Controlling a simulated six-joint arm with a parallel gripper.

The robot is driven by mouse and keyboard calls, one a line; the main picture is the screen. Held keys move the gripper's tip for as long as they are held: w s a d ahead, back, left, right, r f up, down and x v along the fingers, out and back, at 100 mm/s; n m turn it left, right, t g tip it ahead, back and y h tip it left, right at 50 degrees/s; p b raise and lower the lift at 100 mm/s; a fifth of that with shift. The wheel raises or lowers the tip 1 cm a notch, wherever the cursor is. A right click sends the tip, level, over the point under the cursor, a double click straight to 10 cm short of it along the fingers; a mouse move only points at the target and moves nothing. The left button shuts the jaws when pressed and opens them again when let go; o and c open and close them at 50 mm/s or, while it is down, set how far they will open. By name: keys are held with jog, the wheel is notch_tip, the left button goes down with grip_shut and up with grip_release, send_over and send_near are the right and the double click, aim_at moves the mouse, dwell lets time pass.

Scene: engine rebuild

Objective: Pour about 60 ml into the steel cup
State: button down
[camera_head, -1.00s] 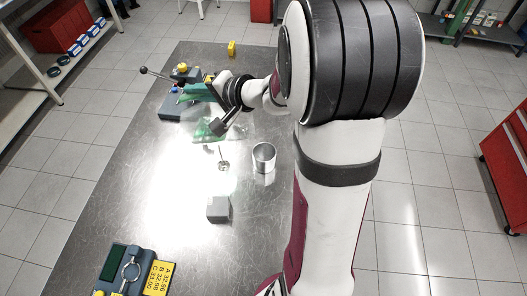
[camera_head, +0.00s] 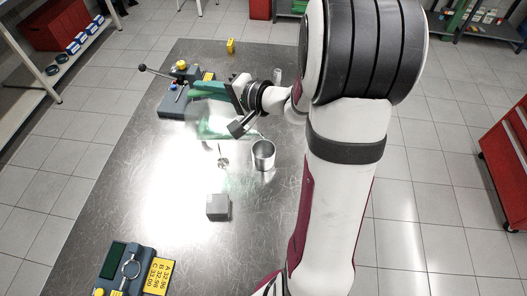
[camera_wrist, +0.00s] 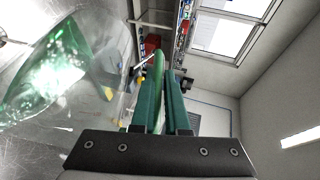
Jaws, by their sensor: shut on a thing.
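The steel cup (camera_head: 263,158) stands upright on the metal table, open at the top and right of the middle. My gripper (camera_head: 208,90) is beyond it and to its left, with green fingers close together on what looks like the handle of a clear vessel (camera_head: 212,125). The vessel holds green liquid and hangs tilted above the table, left of the cup. It also shows at the left of the wrist view (camera_wrist: 45,75), with the liquid slanted inside. Its lip is hard to make out, and I cannot see any liquid in the cup.
A grey block (camera_head: 217,207) sits in front of the cup, and a small metal piece (camera_head: 222,161) lies left of it. A lever device (camera_head: 175,95) stands at the back left. A gauge with a yellow label (camera_head: 157,276) lies at the front left.

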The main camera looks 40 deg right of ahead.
aim_at(187, 110)
jog(key=shift+w+a+p, duration=0.3)
jog(key=shift+a+p, duration=0.1)
jog(key=shift+a, duration=0.05)
dwell(0.8)
jog(key=shift+s+d+t+y+p, duration=0.15)
jog(key=shift+d+t+y+p, duration=0.15)
jog(key=shift+t+p, duration=0.1)
dwell(0.8)
jog(key=shift+g+h, duration=0.4)
jog(key=shift+g, duration=0.4)
jog(key=w+a, duration=0.1)
jog(key=a, duration=0.1)
jog(key=w+a, duration=0.1)
jog(key=a, duration=0.1)
jog(key=shift+w+r, duration=0.2)
jog(key=shift+w+a+f+n+g+h, duration=0.2)
jog(key=shift+w+f+n+g+h, duration=0.1)
jog(key=shift+g+h, duration=0.1)
jog(key=shift+w+a+r+g+h+b, duration=0.3)
jog(key=shift+w+a+g+h, duration=0.1)
jog(key=shift+a+g, duration=0.3)
jog(key=shift+n, duration=0.3)
